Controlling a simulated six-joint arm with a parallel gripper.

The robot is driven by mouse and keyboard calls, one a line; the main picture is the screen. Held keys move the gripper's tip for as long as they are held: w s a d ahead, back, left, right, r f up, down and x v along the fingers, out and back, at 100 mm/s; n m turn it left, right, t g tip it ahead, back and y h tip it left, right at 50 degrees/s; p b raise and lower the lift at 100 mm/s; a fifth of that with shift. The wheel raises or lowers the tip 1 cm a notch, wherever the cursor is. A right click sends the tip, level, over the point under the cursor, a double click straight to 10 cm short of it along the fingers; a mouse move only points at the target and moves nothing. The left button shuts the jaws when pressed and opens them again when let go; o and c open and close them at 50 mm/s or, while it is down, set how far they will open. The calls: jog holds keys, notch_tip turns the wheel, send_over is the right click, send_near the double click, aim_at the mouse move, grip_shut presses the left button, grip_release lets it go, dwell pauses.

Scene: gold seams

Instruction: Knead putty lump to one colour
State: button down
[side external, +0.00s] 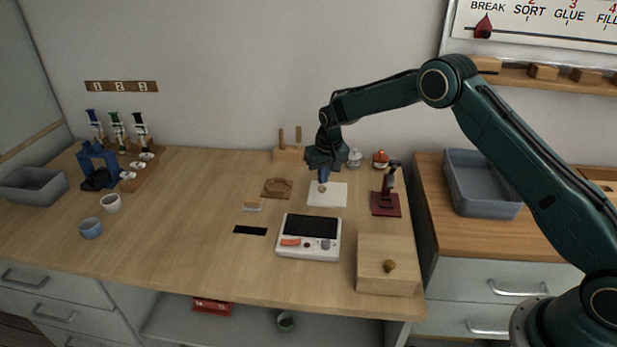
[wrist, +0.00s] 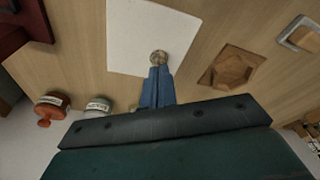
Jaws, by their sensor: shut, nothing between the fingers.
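The putty lump (wrist: 158,57) is a small, round, greyish-tan piece on a white square sheet (wrist: 125,35). In the side view the lump (side external: 322,188) shows as a small tan spot near the left part of the sheet (side external: 335,198). My gripper (side external: 322,180) points down at the lump. In the wrist view my gripper's blue fingers (wrist: 157,72) are together, with their tips at the edge of the lump. Nothing shows between them. I cannot tell whether the tips touch the lump. Its colouring is too small to judge.
Left of the sheet is a wooden tray (side external: 277,188); right is a dark red stand (side external: 386,204). Two small jars (side external: 354,158) (side external: 380,159) stand behind. A white device with a dark screen (side external: 308,238) and a wooden box (side external: 386,272) are in front.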

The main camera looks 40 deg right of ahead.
jog(key=shift+f, duration=0.8)
dwell(1.6)
jog(key=shift+r, duration=0.1)
jog(key=shift+r, duration=0.7)
jog(key=shift+f, duration=0.65)
dwell(1.9)
jog(key=shift+r, duration=0.65)
jog(key=shift+r, duration=0.15)
jog(key=shift+r, duration=2.9)
